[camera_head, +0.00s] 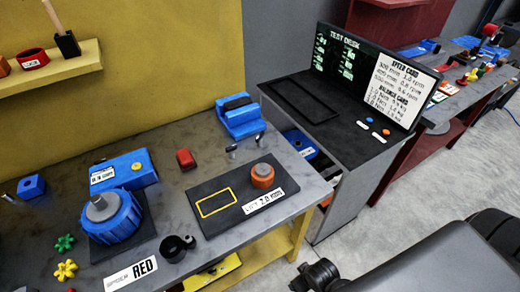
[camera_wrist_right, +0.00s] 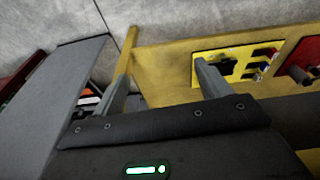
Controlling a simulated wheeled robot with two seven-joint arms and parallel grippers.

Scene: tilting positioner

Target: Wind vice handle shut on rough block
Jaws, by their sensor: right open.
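A blue vice-like fixture (camera_head: 240,118) stands at the far right corner of the grey workbench (camera_head: 170,150), by the yellow wall. A dark piece (camera_head: 237,102) lies along its top; I cannot tell whether it is the rough block or a jaw. Small grey pegs or bar ends (camera_head: 258,139) show in front of it; I cannot tell whether they belong to the handle. My right gripper (camera_wrist_right: 163,68) is open and empty in the right wrist view, its two fingers well apart, away from the vice. My left gripper is not in view.
A black plate with an orange-and-grey part (camera_head: 262,176) lies before the vice. A red block (camera_head: 186,158), blue box (camera_head: 124,170) and blue round unit (camera_head: 110,216) stand to the left. The test desk (camera_head: 330,120) stands to the right. The right wrist view shows a yellow panel (camera_wrist_right: 240,63).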

